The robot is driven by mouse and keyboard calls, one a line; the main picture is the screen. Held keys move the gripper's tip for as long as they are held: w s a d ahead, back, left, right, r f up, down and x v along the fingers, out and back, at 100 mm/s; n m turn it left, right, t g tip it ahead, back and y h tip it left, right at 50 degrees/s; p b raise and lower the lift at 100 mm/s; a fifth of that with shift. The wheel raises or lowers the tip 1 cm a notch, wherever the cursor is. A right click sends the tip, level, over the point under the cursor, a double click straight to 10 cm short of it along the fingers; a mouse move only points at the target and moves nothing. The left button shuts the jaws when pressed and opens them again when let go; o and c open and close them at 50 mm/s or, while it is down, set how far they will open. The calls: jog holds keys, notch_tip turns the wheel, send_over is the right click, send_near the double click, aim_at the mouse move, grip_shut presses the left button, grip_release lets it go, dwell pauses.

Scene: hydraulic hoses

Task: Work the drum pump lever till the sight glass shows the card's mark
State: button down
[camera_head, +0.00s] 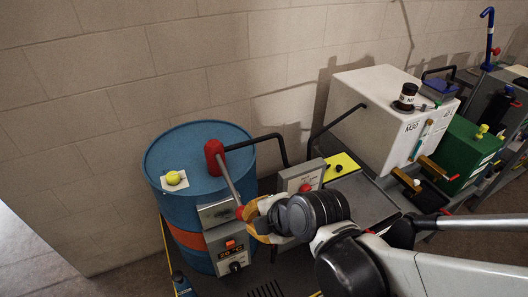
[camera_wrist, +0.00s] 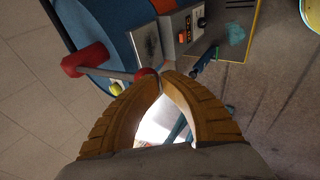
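The red grip (camera_wrist: 84,61) also shows in the wrist view, left of my fingers. My gripper (camera_head: 243,217) is at the rod's lower red end. In the wrist view its tan fingers (camera_wrist: 161,84) curve together, tips meeting beside that end, with no object visible between them. Contact with the lever is unclear. A narrow greenish tube (camera_head: 419,143), possibly the sight glass, is on a white tank (camera_head: 362,100). Its level is unreadable.
A yellow ball (camera_head: 173,177) sits on a white plate on the drum. A control box (camera_head: 231,248) with a lit display is at the drum's front. Black hoses (camera_head: 268,139) rise between drum and tank. A green box (camera_head: 463,153) stands at right.

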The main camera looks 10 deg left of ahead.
jog(key=p+v, duration=0.3)
jog(key=v, duration=0.6)
jog(key=shift+s+d+p, duration=0.3)
jog(key=shift+s+p, duration=0.05)
jog(key=shift+d, duration=0.15)
dwell(0.9)
